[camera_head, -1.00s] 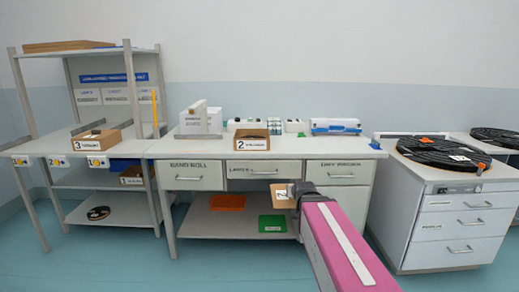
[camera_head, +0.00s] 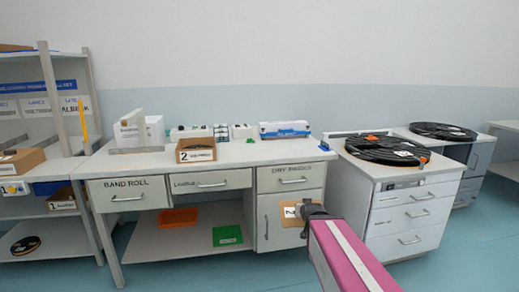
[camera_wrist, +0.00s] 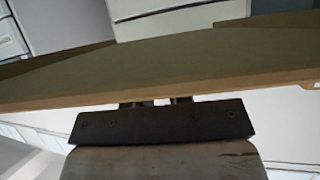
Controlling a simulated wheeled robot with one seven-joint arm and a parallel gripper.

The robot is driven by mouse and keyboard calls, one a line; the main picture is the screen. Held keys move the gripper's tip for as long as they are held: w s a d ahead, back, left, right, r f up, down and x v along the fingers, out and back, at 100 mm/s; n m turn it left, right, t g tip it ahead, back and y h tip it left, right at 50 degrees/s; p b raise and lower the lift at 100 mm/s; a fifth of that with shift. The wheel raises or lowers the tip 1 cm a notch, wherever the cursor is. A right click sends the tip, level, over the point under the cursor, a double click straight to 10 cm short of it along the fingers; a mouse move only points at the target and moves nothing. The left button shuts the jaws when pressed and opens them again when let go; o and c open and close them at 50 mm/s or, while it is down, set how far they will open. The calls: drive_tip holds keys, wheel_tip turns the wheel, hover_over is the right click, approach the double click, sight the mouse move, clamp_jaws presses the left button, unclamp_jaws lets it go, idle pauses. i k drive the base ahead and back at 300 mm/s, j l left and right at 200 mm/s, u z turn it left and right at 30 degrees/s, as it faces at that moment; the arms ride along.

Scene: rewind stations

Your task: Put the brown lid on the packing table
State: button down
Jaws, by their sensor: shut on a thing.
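The brown lid (camera_head: 291,214), a flat board with a white label, is held by my gripper (camera_head: 305,210) in front of the workbench's right cupboard. In the wrist view the brown lid (camera_wrist: 160,68) spans the picture just beyond the gripper (camera_wrist: 155,102); the fingertips are mostly hidden. A workbench (camera_head: 235,158) with drawers stands ahead, beyond the lid. No sign visible here names a packing table, so I cannot tell which table it is. Another table (camera_head: 508,125) is partly visible at the far right.
An open brown box marked 2 (camera_head: 196,150) stands on the workbench, with a blue-and-white box (camera_head: 284,129) to its right. A drawer cabinet (camera_head: 412,215) carrying a black coil (camera_head: 387,149) stands right of the bench. A shelf rack (camera_head: 65,130) is at left. Floor shows at lower right.

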sight(242, 151)
drive_tip(key=i+l+z, duration=0.15)
drive_tip(key=z, duration=0.2)
drive_tip(key=i+l+z, duration=0.25)
drive_tip(key=z, duration=0.15)
drive_tip(key=k+j+z, duration=0.2)
drive_tip(key=j, duration=0.65)
drive_tip(key=k+j, duration=0.1)
drive_tip(key=j, duration=0.35)
drive_tip(key=k+j+z, duration=0.1)
drive_tip(key=j, duration=0.35)
drive_tip(key=k+j, duration=0.1)
drive_tip(key=j, duration=0.35)
drive_tip(key=k+j+z, duration=0.1)
drive_tip(key=j, duration=0.35)
